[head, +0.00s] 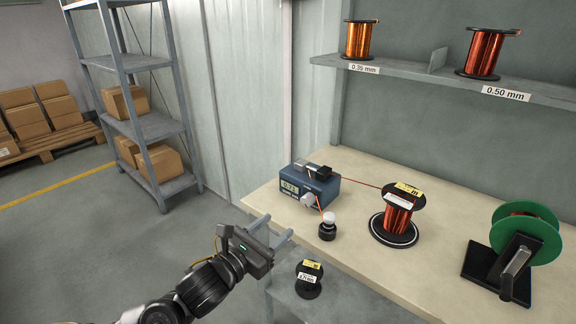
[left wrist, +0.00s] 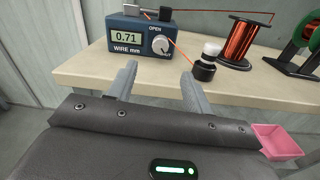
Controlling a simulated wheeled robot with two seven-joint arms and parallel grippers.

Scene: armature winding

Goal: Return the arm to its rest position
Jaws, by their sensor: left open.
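My left gripper (head: 272,231) is open and empty at the left front edge of the workbench. Its two grey fingers (left wrist: 159,90) also show in the left wrist view, apart, pointing toward a blue wire gauge (left wrist: 140,35). The gauge (head: 309,185) stands on the bench beyond the fingers and reads 0.71 mm in the left wrist view. A copper wire runs from it to a spool (head: 398,219) on a round black base. My left arm (head: 205,288) comes in from the lower left. My right gripper is not in view.
A small black-and-white knob-like piece (head: 327,227) stands before the gauge. A green-flanged reel (head: 525,232) is at the bench's right. A labelled black spool (head: 309,279) sits below the bench edge. Open floor (head: 70,240) lies left.

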